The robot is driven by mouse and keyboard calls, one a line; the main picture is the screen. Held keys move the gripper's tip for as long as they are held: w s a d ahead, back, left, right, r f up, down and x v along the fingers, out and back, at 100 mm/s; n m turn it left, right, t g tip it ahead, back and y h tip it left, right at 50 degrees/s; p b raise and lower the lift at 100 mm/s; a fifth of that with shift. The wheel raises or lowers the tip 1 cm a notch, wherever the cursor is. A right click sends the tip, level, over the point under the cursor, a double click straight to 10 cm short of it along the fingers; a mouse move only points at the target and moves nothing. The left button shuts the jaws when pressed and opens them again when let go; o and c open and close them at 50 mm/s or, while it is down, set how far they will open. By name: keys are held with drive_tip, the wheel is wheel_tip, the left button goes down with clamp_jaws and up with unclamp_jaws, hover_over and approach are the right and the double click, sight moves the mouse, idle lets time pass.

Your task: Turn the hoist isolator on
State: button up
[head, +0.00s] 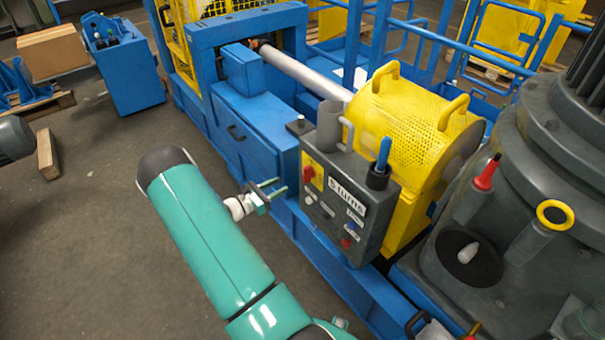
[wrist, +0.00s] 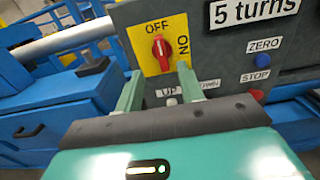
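The hoist isolator is a red rotary knob (wrist: 160,47) on a yellow plate (wrist: 150,62), marked OFF at the top and ON at the right. Its handle looks about upright, toward OFF. In the head view the red knob (head: 308,172) is on the left of the grey control box (head: 345,205). My gripper (head: 279,186) is open and empty in front of the box, a short way off the plate. In the wrist view, its two green fingertips (wrist: 158,70) are spread apart below the knob, one toward each side. I see no contact with the knob.
Below the plate are UP/DOWN controls (wrist: 172,100), partly behind my gripper. Right of them are a blue ZERO button (wrist: 261,60) and a red STOP button (wrist: 257,94). A grey holder (head: 328,125) and blue-handled tool (head: 383,155) stand on the box. Open floor (head: 110,250) lies left.

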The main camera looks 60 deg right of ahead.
sight(303, 173)
drive_tip(key=x, duration=1.1)
clamp_jaws()
